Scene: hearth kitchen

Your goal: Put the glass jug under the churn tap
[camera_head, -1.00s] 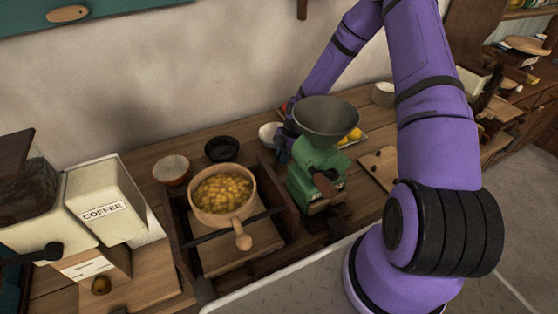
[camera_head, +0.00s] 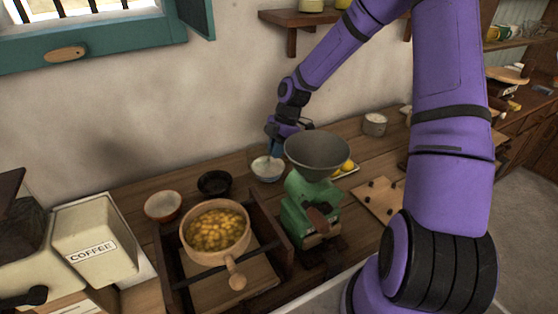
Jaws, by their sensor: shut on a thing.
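My gripper (camera_head: 271,146) points down just above a small white bowl (camera_head: 267,170) behind the green grinder. Its fingers are small and dark blue in the head view. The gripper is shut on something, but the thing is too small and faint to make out. I cannot pick out a glass jug for certain. No churn or tap can be recognised in this view.
The green grinder (camera_head: 308,212) with its grey hopper (camera_head: 317,153) stands in front of the gripper. A pot of yellow food (camera_head: 217,231), a black bowl (camera_head: 214,184), a reddish bowl (camera_head: 163,206) and a coffee bin (camera_head: 95,247) are left. A pale crock (camera_head: 375,125) stands right.

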